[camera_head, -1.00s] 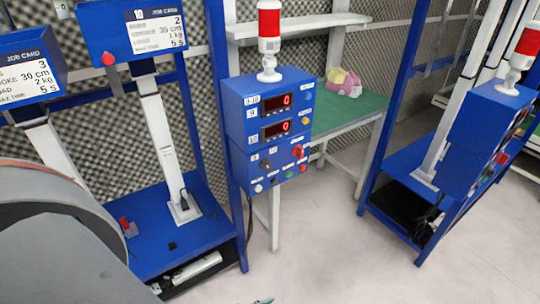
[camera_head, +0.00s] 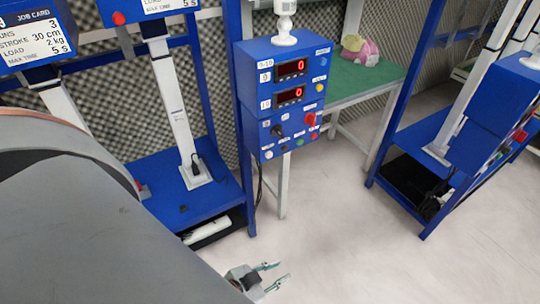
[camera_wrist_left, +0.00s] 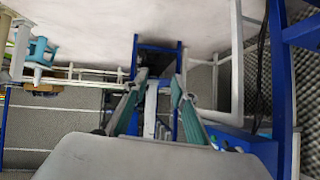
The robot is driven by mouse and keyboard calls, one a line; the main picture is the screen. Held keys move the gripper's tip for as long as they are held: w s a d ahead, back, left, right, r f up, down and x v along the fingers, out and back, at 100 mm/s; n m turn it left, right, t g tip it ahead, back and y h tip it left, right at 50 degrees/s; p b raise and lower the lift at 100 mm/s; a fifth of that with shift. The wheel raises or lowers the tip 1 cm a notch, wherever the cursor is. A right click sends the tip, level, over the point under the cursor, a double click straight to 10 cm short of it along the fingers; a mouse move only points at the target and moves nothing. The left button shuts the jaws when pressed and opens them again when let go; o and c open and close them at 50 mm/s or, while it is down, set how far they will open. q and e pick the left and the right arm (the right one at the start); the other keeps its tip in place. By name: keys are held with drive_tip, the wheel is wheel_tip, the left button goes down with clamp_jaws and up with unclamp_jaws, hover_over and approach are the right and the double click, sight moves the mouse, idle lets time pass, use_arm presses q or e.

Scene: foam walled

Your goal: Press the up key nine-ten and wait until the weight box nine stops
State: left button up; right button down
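The blue control box (camera_head: 258,90), labelled 9-10, stands in the middle of the head view. The blue job-card box (camera_head: 36,44) at the far left shows no number; box ten (camera_head: 148,8) is cut off at the top. My left gripper (camera_head: 283,270) is open and empty, low in front of the control box and apart from it. It also shows in the left wrist view (camera_wrist_left: 158,80).
A green-topped table (camera_head: 368,84) with a pink and yellow toy (camera_head: 360,50) stands behind. A second blue control box (camera_head: 497,90) and frame are at the right. Clear pale floor (camera_head: 340,220) lies between the frames.

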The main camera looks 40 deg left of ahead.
use_arm(q)
clamp_jaws()
idle(1.3)
